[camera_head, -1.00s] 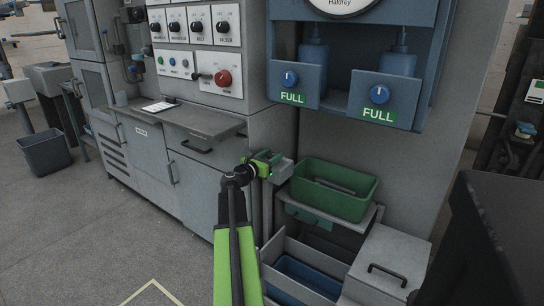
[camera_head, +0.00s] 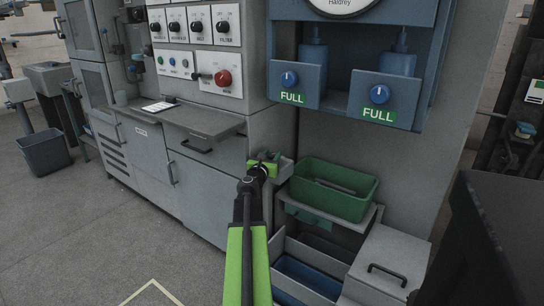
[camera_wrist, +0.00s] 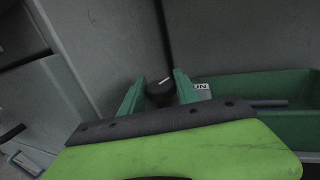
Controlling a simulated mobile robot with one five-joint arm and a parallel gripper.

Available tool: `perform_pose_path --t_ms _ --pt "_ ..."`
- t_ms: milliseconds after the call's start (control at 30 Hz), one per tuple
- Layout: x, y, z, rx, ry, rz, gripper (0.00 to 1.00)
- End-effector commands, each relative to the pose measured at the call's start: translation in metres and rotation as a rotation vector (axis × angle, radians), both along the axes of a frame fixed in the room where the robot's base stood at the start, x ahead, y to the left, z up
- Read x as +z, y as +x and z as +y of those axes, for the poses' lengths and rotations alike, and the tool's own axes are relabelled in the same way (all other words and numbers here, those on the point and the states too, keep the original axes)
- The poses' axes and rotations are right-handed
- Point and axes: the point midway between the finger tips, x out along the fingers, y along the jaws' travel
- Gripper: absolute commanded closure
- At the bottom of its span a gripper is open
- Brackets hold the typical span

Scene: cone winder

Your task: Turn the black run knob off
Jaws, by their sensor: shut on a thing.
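The black run knob (camera_wrist: 160,94) shows in the wrist view between the two green fingers of my gripper (camera_wrist: 158,92). The fingers are shut on its sides. A white pointer line on the knob tilts to the upper right. A white label (camera_wrist: 201,91) beside the right finger shows part of the word RUN; the rest is hidden. In the head view my gripper (camera_head: 264,162) is at a small grey box (camera_head: 284,170) left of the green bin, and the knob cannot be made out there.
A green bin (camera_head: 309,193) stands close on the right of my gripper, on a grey shelf. A panel with several black knobs and a red knob (camera_head: 223,78) is above left. Blue dispensers marked FULL (camera_head: 378,114) hang above right.

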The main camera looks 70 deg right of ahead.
Motion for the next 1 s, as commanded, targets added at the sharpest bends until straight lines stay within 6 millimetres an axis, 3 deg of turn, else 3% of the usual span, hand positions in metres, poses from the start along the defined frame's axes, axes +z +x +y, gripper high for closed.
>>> perform_pose_path --t_ms 500,1000 --pt "0.0001 -0.0031 -0.0021 0.379 0.0 0.001 1.0" --pt "0.0004 -0.0015 -0.0017 0.501 0.0 0.0 1.0"
